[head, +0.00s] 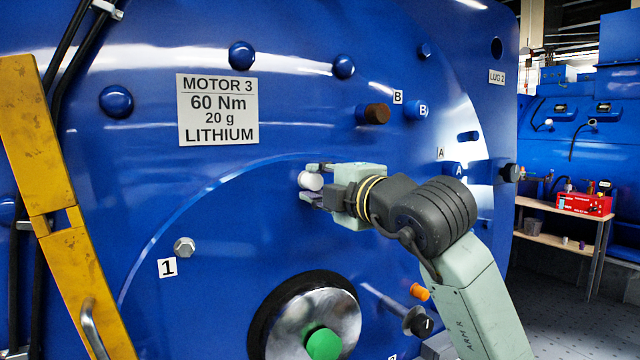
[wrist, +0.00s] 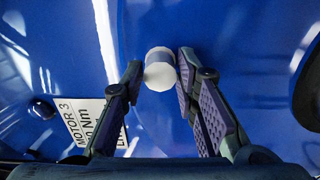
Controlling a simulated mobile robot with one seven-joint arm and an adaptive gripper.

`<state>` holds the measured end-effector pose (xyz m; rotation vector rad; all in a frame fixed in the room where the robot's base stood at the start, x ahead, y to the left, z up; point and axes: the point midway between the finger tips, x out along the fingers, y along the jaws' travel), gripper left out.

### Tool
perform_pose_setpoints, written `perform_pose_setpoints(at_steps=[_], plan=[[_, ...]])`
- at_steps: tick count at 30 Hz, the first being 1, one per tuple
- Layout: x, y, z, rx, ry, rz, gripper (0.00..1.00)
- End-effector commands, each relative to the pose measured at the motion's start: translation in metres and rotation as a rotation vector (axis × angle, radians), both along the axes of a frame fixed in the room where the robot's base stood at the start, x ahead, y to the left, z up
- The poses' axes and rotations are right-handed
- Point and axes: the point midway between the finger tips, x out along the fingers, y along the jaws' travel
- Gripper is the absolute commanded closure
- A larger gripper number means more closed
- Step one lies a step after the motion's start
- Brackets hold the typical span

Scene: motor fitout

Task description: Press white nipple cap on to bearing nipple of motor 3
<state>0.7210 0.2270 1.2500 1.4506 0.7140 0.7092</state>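The white nipple cap (head: 311,181) is between the fingertips of my gripper (head: 317,183), close to the blue face of motor 3 (head: 250,230). In the wrist view the cap (wrist: 159,76) shows as a short cylinder with a round white end. It fills the gap between the two fingertips of my gripper (wrist: 161,68), which look shut on it. The bearing nipple cannot be made out; the cap and fingers may hide it. Whether the cap touches the motor face is not clear. The motor 3 label (head: 217,109) is up and left of the gripper.
A hex bolt (head: 185,247) by tag 1 and a shaft hub with a green centre (head: 323,342) are below. A brown-ended plug (head: 376,113) juts out above my arm. A yellow frame (head: 45,170) stands at left. A bench with a red box (head: 585,203) is far right.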

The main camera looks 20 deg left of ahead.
Motion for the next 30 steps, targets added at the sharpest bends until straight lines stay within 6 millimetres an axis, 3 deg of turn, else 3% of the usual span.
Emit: perform_pose_setpoints(at_steps=[7, 17, 23, 30], plan=[[0.0, 0.0, 0.0, 0.0, 0.0, 0.0, 0.55], [-0.002, -0.003, 0.0, 0.001, -0.001, -0.001, 0.55], [-0.019, -0.026, 0.0, 0.0, -0.003, -0.004, 0.55], [-0.05, -0.067, 0.001, 0.001, -0.002, -0.004, 0.55]])
